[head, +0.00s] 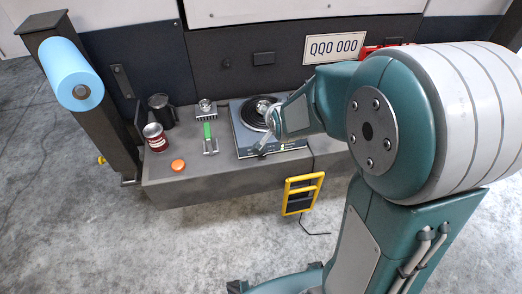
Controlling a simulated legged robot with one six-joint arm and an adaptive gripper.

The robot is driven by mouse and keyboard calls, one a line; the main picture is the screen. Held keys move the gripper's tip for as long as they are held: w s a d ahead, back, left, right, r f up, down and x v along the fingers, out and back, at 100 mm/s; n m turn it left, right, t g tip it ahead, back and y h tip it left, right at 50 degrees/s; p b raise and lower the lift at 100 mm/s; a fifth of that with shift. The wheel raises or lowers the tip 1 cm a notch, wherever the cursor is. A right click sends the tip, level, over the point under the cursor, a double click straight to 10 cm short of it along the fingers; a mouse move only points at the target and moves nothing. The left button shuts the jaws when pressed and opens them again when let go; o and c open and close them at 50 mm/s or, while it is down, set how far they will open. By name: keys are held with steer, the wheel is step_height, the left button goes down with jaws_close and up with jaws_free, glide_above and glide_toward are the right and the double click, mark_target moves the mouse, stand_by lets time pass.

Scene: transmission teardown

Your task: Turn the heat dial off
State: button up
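A hot plate (243,139) with a dark round burner (254,111) sits on the grey bench. Its front panel is partly covered by my arm, and I cannot clearly make out the heat dial or its setting. My arm reaches in from the right. My gripper (263,149) is at the front of the hot plate, close to its front panel. The gripper is small and dark here, so I cannot tell whether its fingers are open or shut, or whether they touch the dial.
On the grey bench (222,178) left of the hot plate are a green-handled tool (208,131), a red can (155,138), a dark mug (161,110) and an orange disc (178,165). A blue roll (68,70) stands at far left. A yellow frame (289,186) hangs at the bench front.

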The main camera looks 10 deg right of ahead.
steer(key=w+f+m+t, duration=0.1)
steer(key=w+f+m, duration=0.1)
steer(key=w+f, duration=0.4)
steer(key=m+t, duration=0.6)
steer(key=m, duration=0.3)
glide_toward(262, 156)
steer(key=w, duration=1)
steer(key=shift+d, duration=0.1)
steer(key=shift+n, duration=0.3)
jaws_close()
